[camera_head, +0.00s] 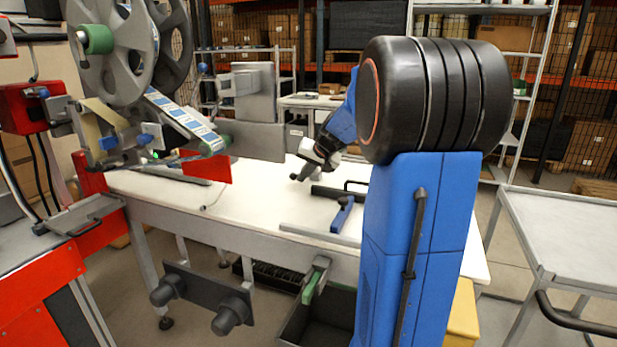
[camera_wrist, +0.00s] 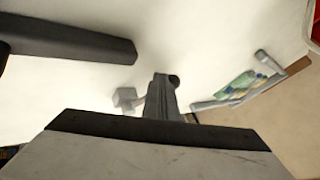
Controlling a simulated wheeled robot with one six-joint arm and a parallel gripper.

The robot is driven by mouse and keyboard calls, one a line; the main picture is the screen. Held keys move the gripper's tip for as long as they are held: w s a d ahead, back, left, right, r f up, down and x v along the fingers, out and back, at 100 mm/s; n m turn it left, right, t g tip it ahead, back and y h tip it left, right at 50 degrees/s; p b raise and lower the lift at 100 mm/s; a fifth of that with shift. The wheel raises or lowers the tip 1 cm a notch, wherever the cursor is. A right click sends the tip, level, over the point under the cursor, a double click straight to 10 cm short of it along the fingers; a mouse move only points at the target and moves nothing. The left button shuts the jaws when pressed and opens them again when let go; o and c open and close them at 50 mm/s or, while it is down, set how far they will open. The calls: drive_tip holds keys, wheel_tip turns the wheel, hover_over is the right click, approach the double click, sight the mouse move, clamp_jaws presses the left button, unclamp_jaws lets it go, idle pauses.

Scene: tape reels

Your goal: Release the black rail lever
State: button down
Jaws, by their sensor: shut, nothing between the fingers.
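A long black rail (camera_head: 328,192) lies on the white table in the head view; it also shows at the upper left of the wrist view (camera_wrist: 70,40). A thin black handle (camera_head: 356,183) stands at its right end, partly hidden by my arm; I cannot tell for sure that it is the lever. My gripper (camera_head: 299,177) is shut and empty, to the left of the rail and apart from it. Its dark fingers show in the wrist view (camera_wrist: 164,92) over the white surface.
In the wrist view, a grey bracket (camera_wrist: 262,56) holds colourful items. A grey cart (camera_head: 565,225) stands right.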

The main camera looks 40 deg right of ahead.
drive_tip(key=shift+w+a, duration=0.25)
drive_tip(key=shift+w, duration=0.45)
drive_tip(key=shift+w+a, duration=0.2)
drive_tip(key=shift+w, duration=1.6)
drive_tip(key=shift+w+r, duration=0.1)
drive_tip(key=shift+r, duration=0.05)
